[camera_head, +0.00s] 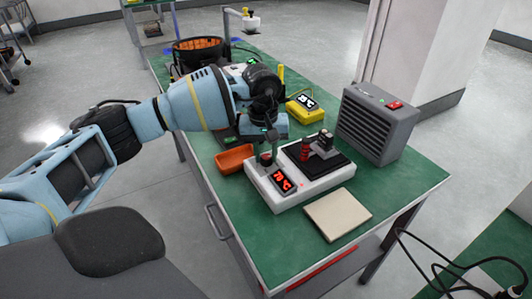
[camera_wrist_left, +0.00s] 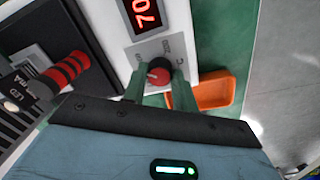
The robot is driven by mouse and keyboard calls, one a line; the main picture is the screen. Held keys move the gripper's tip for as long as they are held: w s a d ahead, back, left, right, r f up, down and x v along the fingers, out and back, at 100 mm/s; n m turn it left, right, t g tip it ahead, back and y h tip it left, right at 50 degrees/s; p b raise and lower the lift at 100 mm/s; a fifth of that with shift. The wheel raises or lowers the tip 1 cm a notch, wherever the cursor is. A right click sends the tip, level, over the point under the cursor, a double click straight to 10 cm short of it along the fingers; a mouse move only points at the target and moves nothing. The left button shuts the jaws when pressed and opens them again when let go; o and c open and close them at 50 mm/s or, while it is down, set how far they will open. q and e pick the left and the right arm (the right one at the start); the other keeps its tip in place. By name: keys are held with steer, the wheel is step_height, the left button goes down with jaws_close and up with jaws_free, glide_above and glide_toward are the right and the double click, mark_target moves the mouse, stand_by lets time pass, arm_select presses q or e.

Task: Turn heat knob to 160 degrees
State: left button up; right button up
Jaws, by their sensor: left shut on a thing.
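The white hot plate unit (camera_head: 318,186) stands on the green bench, with a dark plate on top and a red-lit display (camera_head: 284,180) on its front panel. In the left wrist view the display (camera_wrist_left: 145,13) shows 70; its edge is cut off. In the head view the gripper (camera_head: 266,152) comes down from above and partly hides the knob. My right gripper is out of view.
A red-and-black handled part (camera_head: 304,151) stands on the dark plate. An orange tray (camera_head: 234,159) lies beside the unit. A grey vented box (camera_head: 374,127), a yellow meter (camera_head: 304,109) and a beige pad (camera_head: 337,214) are nearby on the green bench (camera_head: 410,178).

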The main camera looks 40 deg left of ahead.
mark_target(265, 156)
arm_select(q)
steer(key=shift+w+r+m, duration=0.1)
steer(key=shift+m, duration=0.4)
steer(key=o, duration=1)
steer(key=shift+a+r, duration=0.15)
steer(key=shift+r, duration=3.75)
